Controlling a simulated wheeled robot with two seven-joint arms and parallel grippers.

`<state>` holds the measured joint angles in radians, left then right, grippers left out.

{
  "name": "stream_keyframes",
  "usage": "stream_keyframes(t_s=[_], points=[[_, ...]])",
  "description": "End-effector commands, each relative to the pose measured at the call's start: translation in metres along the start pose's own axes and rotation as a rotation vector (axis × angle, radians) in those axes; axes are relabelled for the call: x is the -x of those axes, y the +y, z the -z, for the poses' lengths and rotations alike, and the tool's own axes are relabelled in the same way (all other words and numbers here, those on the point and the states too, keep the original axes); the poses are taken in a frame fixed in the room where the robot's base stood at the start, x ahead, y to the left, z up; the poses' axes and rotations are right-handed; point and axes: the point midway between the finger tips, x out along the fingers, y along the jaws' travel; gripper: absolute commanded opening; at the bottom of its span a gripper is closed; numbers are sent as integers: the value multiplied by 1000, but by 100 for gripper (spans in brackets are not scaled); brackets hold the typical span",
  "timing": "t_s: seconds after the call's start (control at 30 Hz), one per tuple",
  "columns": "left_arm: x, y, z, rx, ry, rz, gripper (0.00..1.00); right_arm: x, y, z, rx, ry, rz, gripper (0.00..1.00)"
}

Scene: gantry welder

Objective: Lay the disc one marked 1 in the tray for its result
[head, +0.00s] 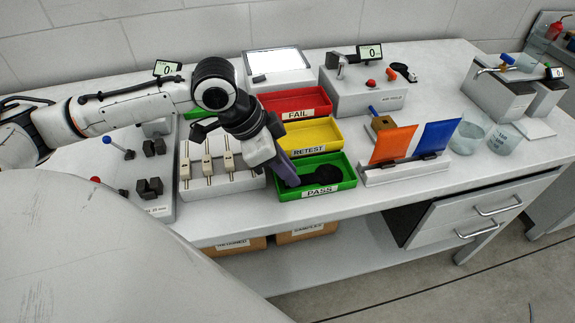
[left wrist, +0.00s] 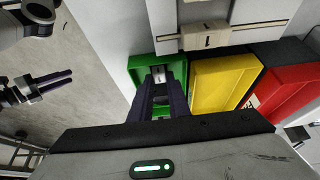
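My left gripper (head: 288,178) reaches down from the left into the green PASS tray (head: 347,181), near its left side. In the left wrist view the dark fingers (left wrist: 160,90) point into the green tray (left wrist: 117,69), with a small pale patch between the tips.
The yellow RETEST tray (head: 328,133) and red FAIL tray (head: 320,98) stand behind the green one. A holder rack (head: 235,182) is close on the left. Orange and blue panels (head: 393,144) stand on the right. Clear bench lies before the trays.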

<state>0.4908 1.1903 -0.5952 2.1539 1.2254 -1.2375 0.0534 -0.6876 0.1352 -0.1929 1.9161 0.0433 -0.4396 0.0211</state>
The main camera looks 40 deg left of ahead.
Motion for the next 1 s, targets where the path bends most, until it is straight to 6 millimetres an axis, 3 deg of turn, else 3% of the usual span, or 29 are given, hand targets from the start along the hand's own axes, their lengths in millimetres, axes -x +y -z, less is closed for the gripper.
stream_keyframes(t_s=[0.03, 0.13, 0.53, 1.0], points=[[0, 0, 0, 0, -1, 0, 25, 0, 0, 0, 0, 1, 0, 38], [0, 0, 0, 0, -1, 0, 40, 0, 0, 0, 0, 1, 0, 38], [8, 0, 4, -1, 1, 2, 40, -3, 1, -2, 0, 0, -1, 38], [104, -1, 4, 0, -3, 5, 40, 4, 1, 5, -2, 2, -2, 38]])
